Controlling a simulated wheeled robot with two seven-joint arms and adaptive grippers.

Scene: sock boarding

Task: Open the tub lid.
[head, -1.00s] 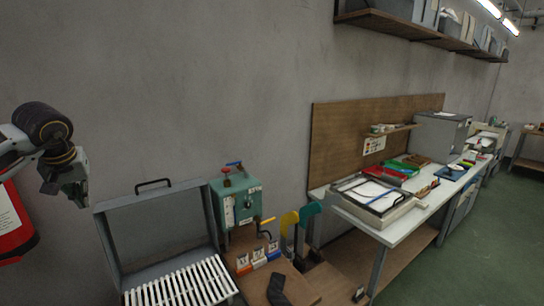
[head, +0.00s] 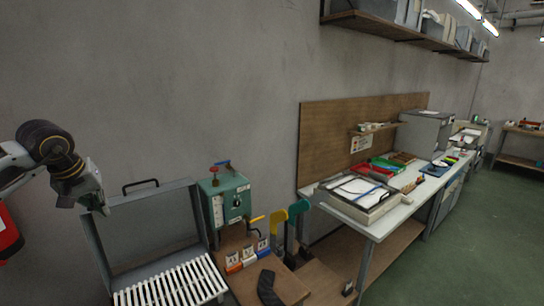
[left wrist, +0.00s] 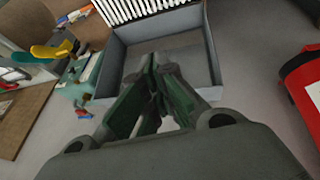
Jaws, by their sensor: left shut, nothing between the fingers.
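The grey tub lid (head: 155,232) stands upright, raised off the tub, with a black handle (head: 141,184) on its top edge. The tub (head: 172,289) with white slats lies open in front of it. My left gripper (head: 103,209) is shut and empty by the lid's upper left corner; I cannot tell whether it touches. In the left wrist view the closed fingers (left wrist: 155,68) overlap the lid (left wrist: 112,62), with the slats (left wrist: 135,8) beyond. The handle cannot be made out there. My right gripper is not in view.
A green machine (head: 226,200) with a red knob stands right of the lid. A wooden table (head: 282,285) holds small labelled bins (head: 247,254) and a dark sock-like piece (head: 268,289). A white workbench (head: 385,220) stands farther right. A red extinguisher (head: 8,232) is at left.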

